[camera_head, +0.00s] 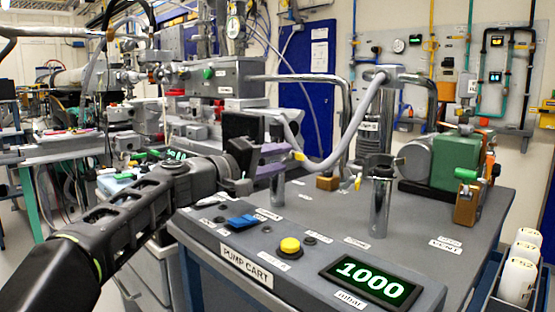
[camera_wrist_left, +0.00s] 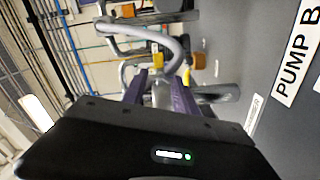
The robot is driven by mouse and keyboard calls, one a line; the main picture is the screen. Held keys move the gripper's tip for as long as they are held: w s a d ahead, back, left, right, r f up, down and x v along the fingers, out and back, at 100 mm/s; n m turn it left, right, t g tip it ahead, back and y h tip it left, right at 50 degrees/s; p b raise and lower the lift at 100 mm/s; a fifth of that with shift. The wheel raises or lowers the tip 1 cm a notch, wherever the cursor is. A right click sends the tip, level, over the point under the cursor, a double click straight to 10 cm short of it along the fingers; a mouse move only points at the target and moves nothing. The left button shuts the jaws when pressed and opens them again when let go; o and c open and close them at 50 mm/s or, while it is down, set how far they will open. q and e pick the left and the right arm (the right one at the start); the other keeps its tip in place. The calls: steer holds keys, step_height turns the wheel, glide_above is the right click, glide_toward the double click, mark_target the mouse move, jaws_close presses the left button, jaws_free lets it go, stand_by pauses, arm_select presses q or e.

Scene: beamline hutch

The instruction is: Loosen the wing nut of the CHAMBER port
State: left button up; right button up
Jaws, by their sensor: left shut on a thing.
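A small yellow wing nut (camera_head: 299,156) shows at this hose end, and in the wrist view (camera_wrist_left: 186,76). My left gripper (camera_head: 283,153), with purple fingers, is at the top of this post, beside the wing nut. In the wrist view its fingers (camera_wrist_left: 160,88) straddle the grey hose end. The gripper hides most of the joint. My right gripper is out of view.
The cart's front panel has a blue switch (camera_head: 243,220), a yellow button (camera_head: 290,246) and a display (camera_head: 370,283) reading 1000. A second post (camera_head: 380,205) and a green-and-grey pump (camera_head: 455,160) stand to the right. White bottles (camera_head: 518,270) stand at lower right.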

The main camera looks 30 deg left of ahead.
arm_select(q)
jaws_close()
steer(key=shift+d+n, duration=0.1)
steer(key=shift+n, duration=1.4)
steer(key=o, duration=0.7)
jaws_free()
steer(key=shift+c, duration=0.2)
steer(key=shift+v, duration=3.9)
